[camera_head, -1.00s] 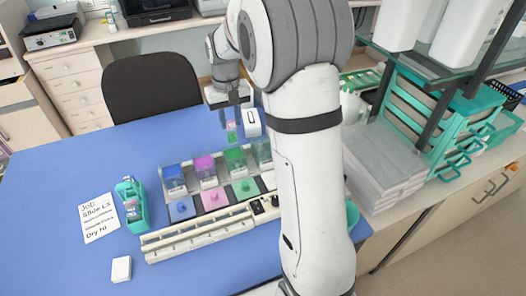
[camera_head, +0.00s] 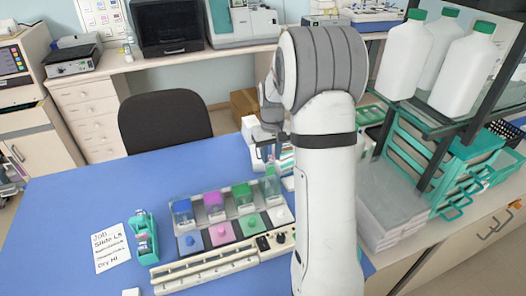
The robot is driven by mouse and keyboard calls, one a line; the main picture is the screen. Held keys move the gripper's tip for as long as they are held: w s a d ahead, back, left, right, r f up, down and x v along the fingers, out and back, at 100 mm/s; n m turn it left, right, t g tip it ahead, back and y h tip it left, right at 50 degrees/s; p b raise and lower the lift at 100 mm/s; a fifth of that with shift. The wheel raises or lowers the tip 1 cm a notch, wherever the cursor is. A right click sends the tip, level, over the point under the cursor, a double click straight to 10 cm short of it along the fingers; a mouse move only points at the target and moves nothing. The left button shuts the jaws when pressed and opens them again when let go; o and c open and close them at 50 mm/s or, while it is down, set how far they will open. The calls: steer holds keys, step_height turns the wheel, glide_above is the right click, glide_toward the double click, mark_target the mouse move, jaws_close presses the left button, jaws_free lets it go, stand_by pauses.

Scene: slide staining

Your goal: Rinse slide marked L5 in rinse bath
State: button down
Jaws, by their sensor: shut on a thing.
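My gripper (camera_head: 268,148) is at the back of the staining row, above the clear bath (camera_head: 272,190) at its right end. My arm partly covers it and its fingers are small. It is shut on what looks like a slide (camera_head: 270,170), a small greenish strip at the mouth of the clear bath. I cannot tell how deep it sits or read its mark. Blue (camera_head: 183,212), purple (camera_head: 213,206) and green (camera_head: 243,197) baths stand to the left in the same row. Coloured lids lie in front of the baths.
A teal slide holder (camera_head: 145,238) and a handwritten job note (camera_head: 110,248) lie on the left of the blue table. A cream slotted device (camera_head: 205,270) lies in front of the row. Stacked grey boxes (camera_head: 393,205) and a bottle shelf stand right.

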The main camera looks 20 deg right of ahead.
steer(key=shift+a+f+b, duration=0.1)
steer(key=shift+f+b, duration=2.75)
steer(key=shift+f, duration=1.35)
steer(key=shift+r, duration=0.15)
step_height(320, 180, up, 9)
steer(key=p, duration=0.6)
glide_above(271, 172)
steer(key=shift+s+a+r, duration=0.1)
steer(key=shift+r, duration=0.1)
